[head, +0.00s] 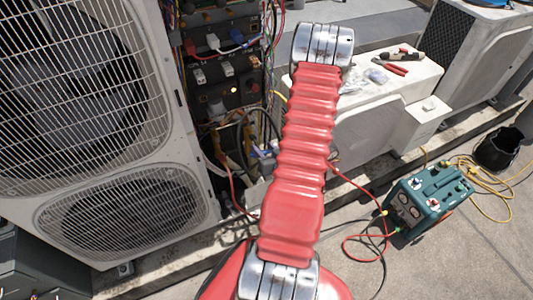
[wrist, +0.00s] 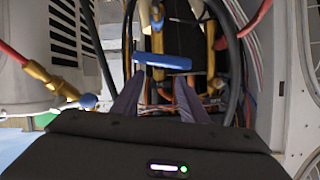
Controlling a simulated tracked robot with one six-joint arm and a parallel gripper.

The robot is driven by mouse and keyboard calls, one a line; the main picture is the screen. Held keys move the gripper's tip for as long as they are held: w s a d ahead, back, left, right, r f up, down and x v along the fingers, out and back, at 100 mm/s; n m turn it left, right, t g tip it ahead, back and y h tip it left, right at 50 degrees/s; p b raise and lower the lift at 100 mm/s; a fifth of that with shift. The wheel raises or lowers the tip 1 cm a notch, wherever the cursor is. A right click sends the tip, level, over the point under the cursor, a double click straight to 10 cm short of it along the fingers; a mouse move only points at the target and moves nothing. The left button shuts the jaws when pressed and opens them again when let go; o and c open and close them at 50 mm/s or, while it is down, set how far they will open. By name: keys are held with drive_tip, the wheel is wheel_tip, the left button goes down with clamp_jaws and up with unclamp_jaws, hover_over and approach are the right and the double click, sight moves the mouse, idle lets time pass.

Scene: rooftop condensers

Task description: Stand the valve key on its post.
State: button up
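A blue bar (wrist: 162,62), which looks like the handle of the valve key, lies crosswise just beyond my fingertips in the wrist view. Its stem, if any, is not clear to me. My gripper (wrist: 160,82) is open, its two dark fingers apart with a gap between them. I cannot tell whether the fingertips touch the bar. In the head view my gripper is hidden beyond my red arm, by the opened condenser's wiring bay (head: 228,95). I cannot pick out the post for certain; yellow pipes (wrist: 157,40) stand behind the bar.
Black hoses (wrist: 236,60) and a brass fitting (wrist: 50,82) flank my fingers. In the head view a large fan unit (head: 90,120) stands left. A white unit (head: 365,140) holds red pliers (head: 392,68). A green machine (head: 428,203) and a black bucket (head: 498,150) stand right, among cables.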

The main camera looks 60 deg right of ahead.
sight(254, 140)
drive_tip(key=x, duration=0.8)
drive_tip(key=shift+c, duration=0.5)
drive_tip(key=shift+a, duration=0.1)
clamp_jaws()
idle(0.5)
